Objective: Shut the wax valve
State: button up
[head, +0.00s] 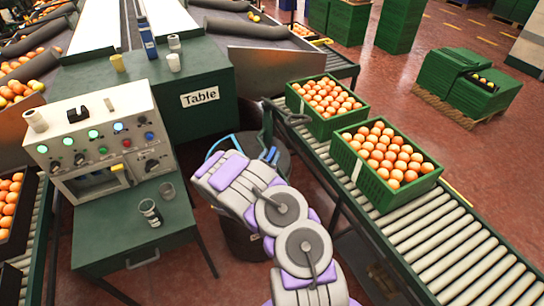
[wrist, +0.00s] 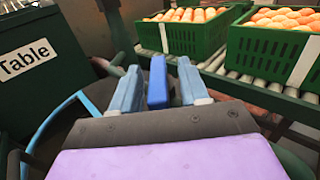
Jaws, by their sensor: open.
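A dark drum (head: 240,238) stands between the table and the roller conveyor, partly hidden by my arm. A light-blue tube (head: 222,146) curves around its top, and it also shows in the wrist view (wrist: 62,112). My gripper (head: 269,155) is over the drum's top. In the wrist view its two light-blue fingers (wrist: 158,82) are apart. A darker blue upright piece (wrist: 157,82), perhaps the wax valve's handle, stands between them with small gaps on both sides. I cannot tell whether it is touched, or how the valve is set.
A green table (head: 150,113) marked "Table" holds cups and a blue bottle. A control panel (head: 97,140) with lit buttons stands at left. Two green crates of oranges (head: 362,175) (head: 318,127) sit on the roller conveyor (head: 440,240) at right.

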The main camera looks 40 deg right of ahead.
jog(key=shift+w+d+r, duration=0.15)
jog(key=shift+w+d, duration=0.3)
jog(key=shift+w, duration=0.05)
jog(key=shift+d, duration=0.15)
grip_shut()
